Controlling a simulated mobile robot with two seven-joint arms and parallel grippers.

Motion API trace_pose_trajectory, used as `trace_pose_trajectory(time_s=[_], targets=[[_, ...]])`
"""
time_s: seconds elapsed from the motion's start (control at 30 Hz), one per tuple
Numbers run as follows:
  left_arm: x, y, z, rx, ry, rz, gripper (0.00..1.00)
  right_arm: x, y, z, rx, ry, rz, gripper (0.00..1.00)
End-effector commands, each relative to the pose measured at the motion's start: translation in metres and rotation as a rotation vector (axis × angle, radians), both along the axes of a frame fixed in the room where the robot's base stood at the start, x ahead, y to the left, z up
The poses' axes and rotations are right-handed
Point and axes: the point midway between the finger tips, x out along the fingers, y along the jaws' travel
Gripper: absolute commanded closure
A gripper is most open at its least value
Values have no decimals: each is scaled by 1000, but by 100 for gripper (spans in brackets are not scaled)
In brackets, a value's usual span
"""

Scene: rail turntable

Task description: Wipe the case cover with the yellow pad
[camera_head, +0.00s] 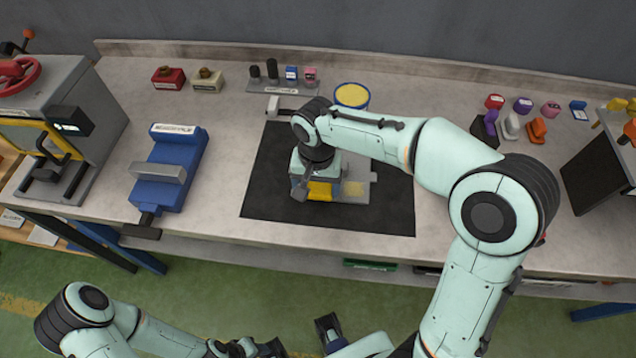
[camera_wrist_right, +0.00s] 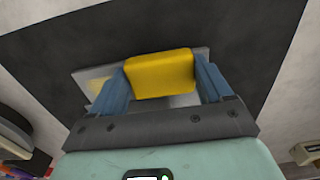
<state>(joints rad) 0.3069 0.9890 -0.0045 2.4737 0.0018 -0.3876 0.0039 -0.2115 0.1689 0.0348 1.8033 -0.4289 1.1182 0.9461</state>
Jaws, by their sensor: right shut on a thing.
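My right gripper (camera_head: 320,190) is shut on the yellow pad (camera_head: 320,188), which shows clearly between its two blue fingers in the right wrist view (camera_wrist_right: 160,74). The case cover (camera_head: 358,190) is a light grey plate on the dark mat, partly hidden beneath my gripper and the pad. A yellowish patch shows on its surface; its edge also shows in the right wrist view (camera_wrist_right: 86,75). The pad is over the cover; I cannot tell whether they touch.
The dark mat (camera_head: 270,190) is clear around the cover. A blue vise (camera_head: 168,170) stands to the left, beside a grey press (camera_head: 75,115). A round yellow-topped tub (camera_head: 351,95) stands behind the mat. Several small coloured items and a dark panel (camera_head: 596,172) are on the right.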

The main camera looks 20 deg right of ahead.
Motion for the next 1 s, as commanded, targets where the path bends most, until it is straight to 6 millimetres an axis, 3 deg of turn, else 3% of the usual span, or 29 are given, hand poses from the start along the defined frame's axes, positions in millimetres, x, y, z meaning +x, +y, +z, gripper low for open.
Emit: trace_pose_trajectory(time_s=[0.53,1.0], targets=[[4,0,10,0,-5,-1,57,16,27,-1,-1,-1,1,46],[3,0,8,0,-3,0,57,13,22,-2,0,-1,0,46]])
